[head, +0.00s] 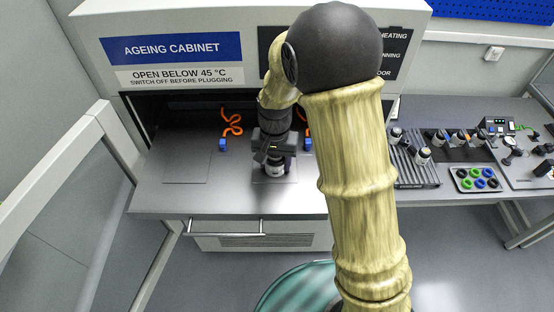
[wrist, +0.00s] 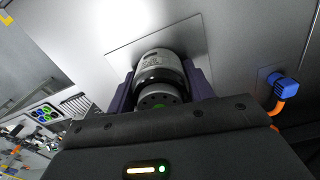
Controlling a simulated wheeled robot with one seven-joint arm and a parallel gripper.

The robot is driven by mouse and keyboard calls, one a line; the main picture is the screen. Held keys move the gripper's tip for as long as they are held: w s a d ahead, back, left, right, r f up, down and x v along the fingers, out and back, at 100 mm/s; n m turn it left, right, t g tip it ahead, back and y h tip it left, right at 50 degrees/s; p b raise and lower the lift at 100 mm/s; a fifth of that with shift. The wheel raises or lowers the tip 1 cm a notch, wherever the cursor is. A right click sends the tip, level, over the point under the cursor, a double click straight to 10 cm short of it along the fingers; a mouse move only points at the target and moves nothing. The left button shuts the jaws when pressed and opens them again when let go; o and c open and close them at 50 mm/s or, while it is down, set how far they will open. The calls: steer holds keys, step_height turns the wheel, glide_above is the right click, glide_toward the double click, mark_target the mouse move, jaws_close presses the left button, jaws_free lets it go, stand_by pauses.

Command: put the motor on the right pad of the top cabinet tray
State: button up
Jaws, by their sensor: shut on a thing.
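The motor (head: 274,169) is a short silver cylinder with a dark end. My gripper (head: 274,157) is shut on it, pointing down over the tray (head: 160,201) of the ageing cabinet. In the wrist view the motor (wrist: 158,64) sits between the two purple fingers (wrist: 160,88). It lies over an outlined square pad (wrist: 195,45), which is right of the left pad (head: 186,169) in the head view. I cannot tell whether the motor touches the pad. My arm hides the tray's right part.
Blue plugs on orange cables stand right of each visible pad: left plug (head: 222,145), right plug (head: 308,144). The right plug (wrist: 286,86) is close to my gripper. A side bench holds a dark rack (head: 411,165) with motors and a tray of coloured rings (head: 476,179).

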steer(key=o, duration=1.3)
steer(key=shift+s+a+f, duration=0.1)
steer(key=shift+a, duration=0.05)
steer(key=shift+r, duration=0.6)
step_height(320, 180, up, 11)
steer(key=shift+r+b, duration=0.1)
steer(key=shift+b, duration=1.05)
